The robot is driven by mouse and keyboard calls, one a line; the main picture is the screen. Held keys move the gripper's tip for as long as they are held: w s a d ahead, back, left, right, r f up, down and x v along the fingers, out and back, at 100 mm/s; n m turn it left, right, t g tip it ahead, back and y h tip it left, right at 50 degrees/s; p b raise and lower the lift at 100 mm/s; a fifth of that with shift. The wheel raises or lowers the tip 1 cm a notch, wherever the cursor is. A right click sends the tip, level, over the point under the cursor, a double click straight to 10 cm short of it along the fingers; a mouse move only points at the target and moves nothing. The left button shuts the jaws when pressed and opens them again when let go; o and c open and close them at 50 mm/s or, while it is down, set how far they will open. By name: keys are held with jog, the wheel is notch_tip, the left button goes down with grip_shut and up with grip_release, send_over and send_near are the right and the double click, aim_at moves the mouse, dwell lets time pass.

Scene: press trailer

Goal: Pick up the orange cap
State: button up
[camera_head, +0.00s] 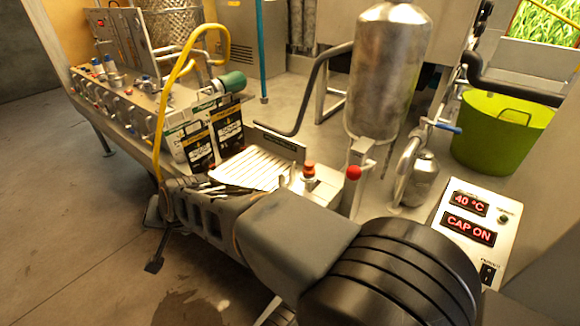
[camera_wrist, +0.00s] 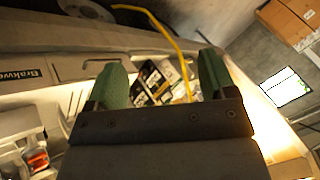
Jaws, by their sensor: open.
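The orange cap (camera_head: 309,168) sits upright on a small pale fitting beside the ribbed white tray in the head view. In the wrist view a small orange-red piece (camera_wrist: 38,160), which looks like the same cap, shows at the lower left, well outside the jaws. My gripper (camera_wrist: 162,80) has its two green fingers spread wide with nothing between them. In the head view my arm reaches in from the lower right, its end left of the cap and in front of the tray; the fingertips are hard to make out there.
Black-and-white packs (camera_head: 198,145) stand behind the tray, with a yellow hose (camera_head: 163,100) arching over. A red ball knob (camera_head: 353,173) and a steel tank (camera_head: 387,80) stand right of the cap. A panel (camera_head: 468,225) reads "40 °C" and "CAP ON". Open floor lies at the left.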

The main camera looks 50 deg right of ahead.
jog(key=w+d+r+m+t+h+p, duration=0.2)
jog(key=w+d+r+m+t+h, duration=0.15)
jog(key=w+d+m, duration=0.75)
jog(key=d+r+m+g+h, duration=0.1)
jog(key=d+m+g+h, duration=0.1)
jog(key=d+m+h, duration=1.05)
jog(key=m+g+y+p, duration=0.3)
jog(key=m+g, duration=1.2)
jog(key=m, duration=1.2)
send_near(305, 167)
jog(key=shift+g, duration=0.25)
jog(key=p+x, duration=0.1)
jog(key=x, duration=0.4)
jog(key=shift+w+d+f+p, duration=0.1)
jog(key=shift+d+p, duration=0.2)
jog(key=shift+p, duration=0.05)
jog(key=shift+p+x, duration=1.35)
jog(key=shift+x, duration=1.85)
jog(key=shift+a+f, duration=0.1)
jog(key=shift+c, duration=0.2)
